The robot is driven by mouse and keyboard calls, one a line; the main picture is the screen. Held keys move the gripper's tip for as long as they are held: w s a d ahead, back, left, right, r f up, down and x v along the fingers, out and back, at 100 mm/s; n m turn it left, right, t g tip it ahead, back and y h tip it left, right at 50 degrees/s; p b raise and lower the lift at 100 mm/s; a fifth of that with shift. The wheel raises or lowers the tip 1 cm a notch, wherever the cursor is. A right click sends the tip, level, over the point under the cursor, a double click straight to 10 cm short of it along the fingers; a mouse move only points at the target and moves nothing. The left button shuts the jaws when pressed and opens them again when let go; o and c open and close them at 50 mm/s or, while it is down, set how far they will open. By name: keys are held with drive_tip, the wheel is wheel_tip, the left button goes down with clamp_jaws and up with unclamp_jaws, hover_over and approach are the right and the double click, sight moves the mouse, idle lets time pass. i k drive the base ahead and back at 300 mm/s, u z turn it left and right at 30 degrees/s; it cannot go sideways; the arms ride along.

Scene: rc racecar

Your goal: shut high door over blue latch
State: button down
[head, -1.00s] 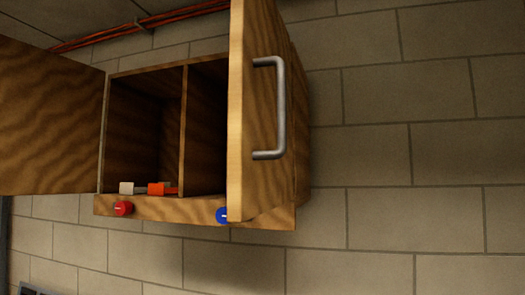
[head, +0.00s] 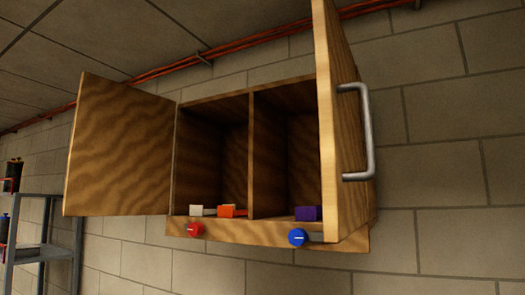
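A wooden wall cabinet (head: 212,227) hangs high on the block wall in the head view. Its right door (head: 327,130) stands wide open, swung out toward me, with a grey bar handle (head: 369,135) on its right-hand face. The blue latch (head: 297,237) is a round knob on the cabinet's bottom rail, below the right compartment and just left of that door's lower edge. The left door (head: 120,148) is also open, with a red latch (head: 195,230) on the rail below the left compartment. My gripper is not in view.
A white block (head: 197,211) and an orange block (head: 228,211) sit in the left compartment, a purple block (head: 307,213) in the right. A grey metal shelf (head: 42,240) stands at far left. Red pipes (head: 150,73) run above. The wall right of the cabinet is bare.

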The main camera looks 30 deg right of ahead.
sight(343, 176)
drive_tip(key=u, duration=0.45)
drive_tip(key=k, duration=0.85)
drive_tip(key=z, duration=1.8)
